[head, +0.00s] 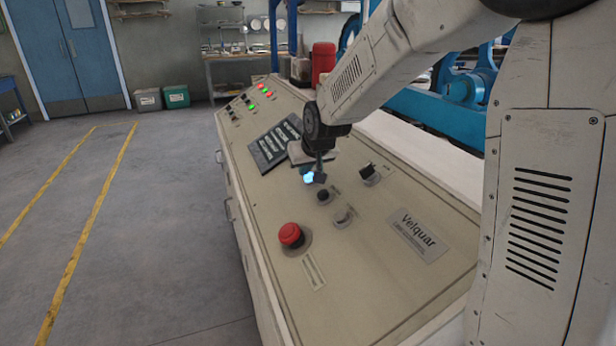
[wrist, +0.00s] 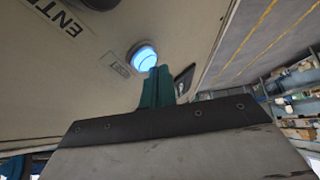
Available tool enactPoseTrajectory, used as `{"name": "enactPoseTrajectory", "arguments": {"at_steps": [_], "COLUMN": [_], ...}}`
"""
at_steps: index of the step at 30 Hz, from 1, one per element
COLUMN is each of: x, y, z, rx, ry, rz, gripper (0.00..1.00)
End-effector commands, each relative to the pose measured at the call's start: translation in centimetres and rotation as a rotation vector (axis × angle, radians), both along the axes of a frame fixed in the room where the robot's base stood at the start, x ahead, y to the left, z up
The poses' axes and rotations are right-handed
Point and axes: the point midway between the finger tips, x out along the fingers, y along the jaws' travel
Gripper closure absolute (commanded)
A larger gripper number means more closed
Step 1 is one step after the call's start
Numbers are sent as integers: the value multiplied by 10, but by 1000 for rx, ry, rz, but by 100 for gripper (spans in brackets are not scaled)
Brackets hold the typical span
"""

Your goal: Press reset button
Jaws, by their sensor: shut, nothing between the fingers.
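My gripper is shut and empty. In the wrist view its teal fingers (wrist: 157,82) point at the panel, with their tips overlapping the button's lower right edge. I cannot tell whether they touch it.
The sloped console (head: 385,285) carries a red mushroom button (head: 291,234), a small black button (head: 323,196), a grey knob (head: 344,215) and a black rotary switch (head: 370,173). A dark panel (head: 268,153) lies behind my gripper. Floor to the left is clear.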

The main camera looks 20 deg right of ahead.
Motion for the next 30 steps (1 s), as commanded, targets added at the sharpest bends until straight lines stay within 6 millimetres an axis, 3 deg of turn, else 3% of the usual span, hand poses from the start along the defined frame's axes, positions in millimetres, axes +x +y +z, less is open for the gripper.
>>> {"name": "enactPoseTrajectory", "arguments": {"at_steps": [30], "x": [0], "y": [-4], "z": [-7], "rx": [1], "ry": [0], "rz": [-1], "gripper": [100]}}
